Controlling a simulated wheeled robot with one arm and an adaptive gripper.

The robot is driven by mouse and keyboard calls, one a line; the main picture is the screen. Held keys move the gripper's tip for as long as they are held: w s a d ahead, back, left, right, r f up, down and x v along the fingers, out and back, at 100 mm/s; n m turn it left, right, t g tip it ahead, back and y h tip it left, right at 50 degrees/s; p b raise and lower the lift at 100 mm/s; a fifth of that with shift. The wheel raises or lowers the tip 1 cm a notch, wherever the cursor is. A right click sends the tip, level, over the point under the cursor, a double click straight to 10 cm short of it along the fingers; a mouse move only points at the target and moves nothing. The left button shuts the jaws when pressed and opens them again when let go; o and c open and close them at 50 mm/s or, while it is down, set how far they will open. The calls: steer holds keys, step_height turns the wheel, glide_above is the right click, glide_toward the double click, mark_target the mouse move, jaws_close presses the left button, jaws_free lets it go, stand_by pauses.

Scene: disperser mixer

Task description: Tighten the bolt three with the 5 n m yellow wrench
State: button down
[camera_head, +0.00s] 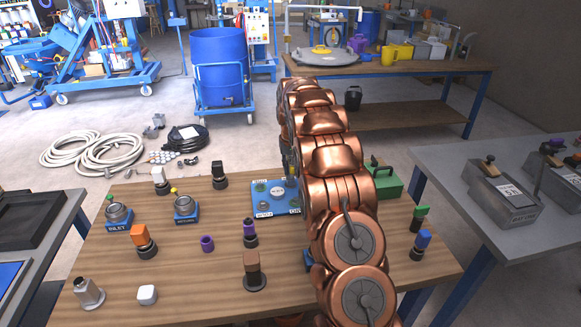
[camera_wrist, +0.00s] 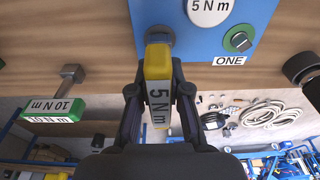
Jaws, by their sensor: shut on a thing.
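In the wrist view my gripper (camera_wrist: 160,105) is shut on the yellow wrench (camera_wrist: 157,62), whose grey face reads 5 N m. The wrench's far end is at a round grey fitting (camera_wrist: 158,32) on the blue plate (camera_wrist: 205,45); I cannot tell whether it is seated, and no label for that fitting shows. A green bolt spot (camera_wrist: 238,40) labelled ONE lies to the right. A round disc (camera_wrist: 208,8) on the plate reads 5 N m. In the head view the plate (camera_head: 268,212) is partly hidden by my copper arm, which also hides the gripper.
A green 10 N m wrench (camera_wrist: 55,107) lies left of my gripper in the wrist view. On the wooden table (camera_head: 190,285) stand several coloured-top parts, including an orange one (camera_head: 144,240) and a brown one (camera_head: 253,270). A grey table (camera_head: 500,215) stands at right.

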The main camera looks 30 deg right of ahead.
steer(key=shift+f, duration=0.1)
steer(key=c, duration=1)
jaws_free()
steer(key=shift+c, duration=0.2)
steer(key=r, duration=0.4)
steer(key=s+r, duration=0.1)
steer(key=r, duration=0.7)
steer(key=shift+s+a, duration=0.15)
steer(key=shift+a, duration=0.15)
steer(key=shift+o, duration=0.2)
